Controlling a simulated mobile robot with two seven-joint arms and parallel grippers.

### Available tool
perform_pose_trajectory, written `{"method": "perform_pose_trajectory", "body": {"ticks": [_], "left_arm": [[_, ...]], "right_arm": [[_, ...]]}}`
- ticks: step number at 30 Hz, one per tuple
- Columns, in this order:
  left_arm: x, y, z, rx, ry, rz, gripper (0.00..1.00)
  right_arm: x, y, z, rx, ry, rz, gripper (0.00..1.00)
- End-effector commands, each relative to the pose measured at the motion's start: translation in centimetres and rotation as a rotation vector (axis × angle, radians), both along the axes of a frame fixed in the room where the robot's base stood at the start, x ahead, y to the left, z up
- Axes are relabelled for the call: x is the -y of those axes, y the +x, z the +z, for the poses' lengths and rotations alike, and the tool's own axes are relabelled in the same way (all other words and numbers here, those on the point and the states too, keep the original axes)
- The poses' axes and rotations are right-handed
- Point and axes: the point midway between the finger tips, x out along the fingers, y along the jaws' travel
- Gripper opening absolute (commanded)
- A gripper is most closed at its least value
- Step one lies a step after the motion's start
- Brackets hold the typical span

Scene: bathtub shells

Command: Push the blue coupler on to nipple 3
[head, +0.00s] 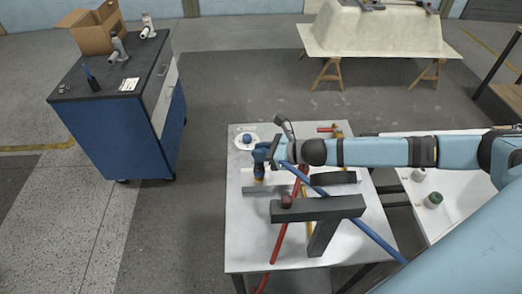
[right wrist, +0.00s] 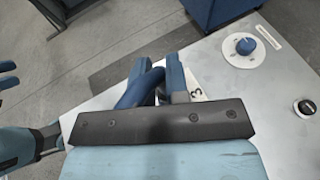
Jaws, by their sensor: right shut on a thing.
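My right gripper (head: 266,152) reaches in from the right over the white table. It is shut on the blue coupler (head: 259,154), whose curved blue body also shows between the fingers in the right wrist view (right wrist: 138,90). A label "3" shows beside my right fingertips in the wrist view; the nipple there is hidden. Blue finger-like parts of mine are cut off at that view's left edge.
A blue hose (head: 360,228) and a red hose (head: 279,240) cross the table. A dark grey bracket (head: 330,208) stands near the front. A blue knob (head: 247,138) sits on a white round plate at the back left. The far-left blue cabinet (head: 135,130) is clear of the table.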

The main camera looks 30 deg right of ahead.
Motion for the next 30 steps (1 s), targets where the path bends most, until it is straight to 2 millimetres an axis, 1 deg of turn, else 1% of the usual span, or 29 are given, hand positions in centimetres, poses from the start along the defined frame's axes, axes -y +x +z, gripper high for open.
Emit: {"method": "perform_pose_trajectory", "body": {"ticks": [5, 6, 8, 9, 10, 20, 23, 30], "left_arm": [[0.0, 0.0, -0.4, 0.0, 0.0, 0.0, 0.65], [0.0, 0.0, -0.3, 0.0, 0.0, 0.0, 0.65], [0.0, 0.0, -0.3, 0.0, 0.0, 0.0, 0.65], [0.0, 0.0, -0.3, 0.0, 0.0, 0.0, 0.65], [0.0, 0.0, -0.3, 0.0, 0.0, 0.0, 0.65], [0.1, 0.0, -0.3, -0.001, -0.002, -0.001, 0.65], [0.2, 0.0, -0.7, -0.003, -0.002, -0.003, 0.65], [0.5, 0.0, -2.2, -0.005, -0.007, -0.009, 0.65]], "right_arm": [[0.0, 0.0, -0.7, -0.001, -0.001, 0.0, 0.0], [0.0, 0.0, -0.6, -0.001, -0.001, 0.0, 0.2], [0.0, 0.0, -0.6, -0.001, -0.001, 0.0, 0.33], [0.0, 0.0, -0.6, -0.001, -0.001, 0.0, 0.43], [0.0, 0.0, -0.6, -0.001, -0.001, 0.0, 0.45], [0.2, -0.2, -0.6, -0.001, -0.001, 0.0, 0.45], [0.9, -1.0, -0.3, -0.003, -0.002, -0.001, 0.45], [4.1, -4.7, 1.1, -0.005, -0.004, 0.001, 0.45]]}}
